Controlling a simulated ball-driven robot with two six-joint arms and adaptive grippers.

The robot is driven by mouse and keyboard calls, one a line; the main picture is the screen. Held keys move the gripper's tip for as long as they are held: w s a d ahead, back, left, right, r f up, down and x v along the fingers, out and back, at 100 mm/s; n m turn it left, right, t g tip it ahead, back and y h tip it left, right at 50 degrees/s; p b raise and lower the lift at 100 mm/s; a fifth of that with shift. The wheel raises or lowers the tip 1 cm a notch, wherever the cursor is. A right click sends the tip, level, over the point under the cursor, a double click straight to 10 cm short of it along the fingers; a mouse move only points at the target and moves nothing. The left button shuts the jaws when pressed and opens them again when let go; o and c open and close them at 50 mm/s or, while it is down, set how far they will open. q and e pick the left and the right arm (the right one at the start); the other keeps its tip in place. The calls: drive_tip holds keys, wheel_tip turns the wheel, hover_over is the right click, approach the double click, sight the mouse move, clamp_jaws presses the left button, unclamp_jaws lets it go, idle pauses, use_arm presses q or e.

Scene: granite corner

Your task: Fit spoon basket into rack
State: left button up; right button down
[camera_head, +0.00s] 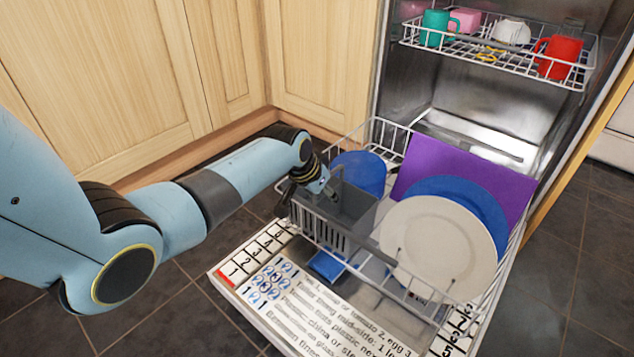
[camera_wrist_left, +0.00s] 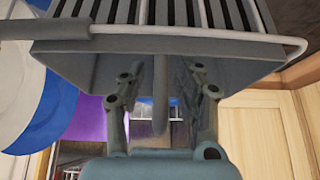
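The grey spoon basket (camera_head: 345,212) with slatted sides is at the left side of the lower white wire rack (camera_head: 452,297). It looks roughly upright; I cannot tell whether it is fully seated. My left gripper (camera_head: 327,189) reaches into its left end from above. In the left wrist view the basket (camera_wrist_left: 90,65) fills the top. The two fingers of my left gripper (camera_wrist_left: 162,85) stand apart there, with a thin grey upright part of the basket between them and visible gaps on both sides. My right gripper is not in view.
The lower rack holds a white plate (camera_head: 437,245), blue plates (camera_head: 470,205) and a purple board (camera_head: 470,172). The upper rack (camera_head: 480,62) holds several cups. The open dishwasher door (camera_head: 300,310) lies below. Wooden cabinets (camera_head: 95,75) stand behind my left arm.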

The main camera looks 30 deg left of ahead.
use_arm(q)
drive_tip(key=v, duration=1.1)
